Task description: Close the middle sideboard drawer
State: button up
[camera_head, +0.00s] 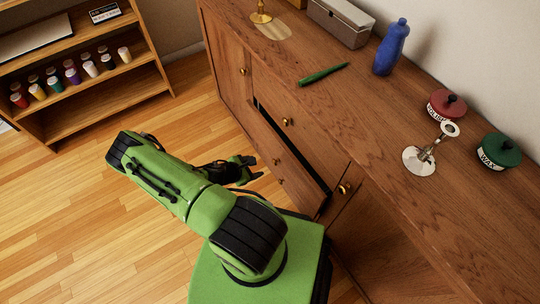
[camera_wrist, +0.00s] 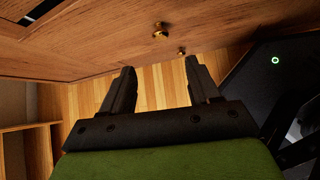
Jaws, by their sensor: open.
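The middle sideboard drawer (camera_head: 290,150) stands partly open, with a dark gap between its front and the drawer above. Its brass knob (camera_head: 275,161) shows on the front. My gripper (camera_head: 250,170) is open and empty, just left of the drawer front in the head view; no contact is visible. In the wrist view, my gripper (camera_wrist: 160,66) has its two black fingers spread, with floor visible between them. The wooden drawer front (camera_wrist: 90,45) spans the top of that view, with a brass knob (camera_wrist: 160,31) beyond the fingertips.
The sideboard top (camera_head: 370,110) carries a green pen-like object (camera_head: 323,74), a blue bottle (camera_head: 391,47), a metal stand (camera_head: 425,158), and red (camera_head: 446,106) and green (camera_head: 498,152) lidded tins. A shelf with small jars (camera_head: 75,78) stands at left. The floor between is clear.

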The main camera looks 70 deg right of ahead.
aim_at(273, 162)
jog(key=b+x, duration=0.5)
jog(key=x, duration=0.9)
jog(key=shift+s+d+f, duration=0.15)
jog(key=shift+d, duration=0.05)
grip_shut()
